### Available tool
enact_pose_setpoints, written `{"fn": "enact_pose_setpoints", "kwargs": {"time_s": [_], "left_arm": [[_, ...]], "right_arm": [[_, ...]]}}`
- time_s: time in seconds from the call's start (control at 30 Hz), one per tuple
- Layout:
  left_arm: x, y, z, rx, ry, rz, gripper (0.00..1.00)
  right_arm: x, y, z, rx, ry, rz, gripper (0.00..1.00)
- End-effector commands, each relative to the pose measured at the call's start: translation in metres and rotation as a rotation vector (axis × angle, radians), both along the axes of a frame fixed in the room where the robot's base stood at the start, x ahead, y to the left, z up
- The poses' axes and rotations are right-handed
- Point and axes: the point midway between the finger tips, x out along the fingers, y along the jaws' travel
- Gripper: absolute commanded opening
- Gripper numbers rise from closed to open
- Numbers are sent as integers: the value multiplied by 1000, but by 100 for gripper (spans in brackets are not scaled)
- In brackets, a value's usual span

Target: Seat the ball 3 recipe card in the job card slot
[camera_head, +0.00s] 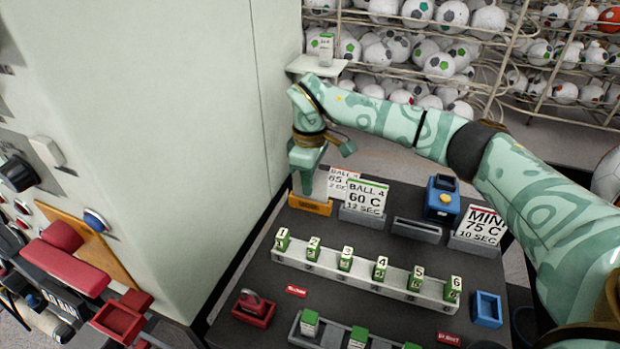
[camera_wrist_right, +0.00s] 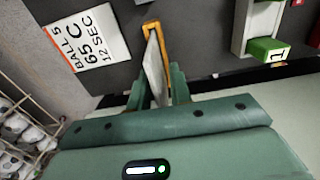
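A white card (camera_wrist_right: 156,72) stands nearly edge-on between the fingers of my right gripper (camera_wrist_right: 160,78) in the right wrist view. Its printing cannot be read. The card is at the orange job card slot (camera_wrist_right: 152,25), with its far end within or against the orange frame; I cannot tell how deep it sits. In the head view my right gripper (camera_head: 307,182) points down over the orange slot (camera_head: 310,205) and hides most of the card. Whether the fingers press on the card cannot be told. My left gripper is not in view.
Right of the slot stand the ball 5 card (camera_wrist_right: 87,42), the ball 4 card (camera_head: 366,197), an empty grey holder (camera_head: 416,230), a blue device (camera_head: 441,198) and the mini card (camera_head: 481,226). A rack (camera_head: 345,275) of numbered blocks is nearer. A pale cabinet wall (camera_head: 190,120) rises left.

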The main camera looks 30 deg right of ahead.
Motion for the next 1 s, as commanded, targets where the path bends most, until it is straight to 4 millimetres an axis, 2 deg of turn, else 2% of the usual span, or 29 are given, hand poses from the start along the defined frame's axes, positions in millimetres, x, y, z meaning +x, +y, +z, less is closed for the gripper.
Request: {"fn": "enact_pose_setpoints", "kwargs": {"time_s": [0.37,0.47,0.8,1.0], "left_arm": [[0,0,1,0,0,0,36],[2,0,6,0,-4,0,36],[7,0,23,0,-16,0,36],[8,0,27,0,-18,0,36]], "right_arm": [[0,0,6,0,0,0,26],[0,0,23,1,-4,0,26],[0,0,101,1,-4,0,26],[0,0,121,0,0,-1,26]]}}
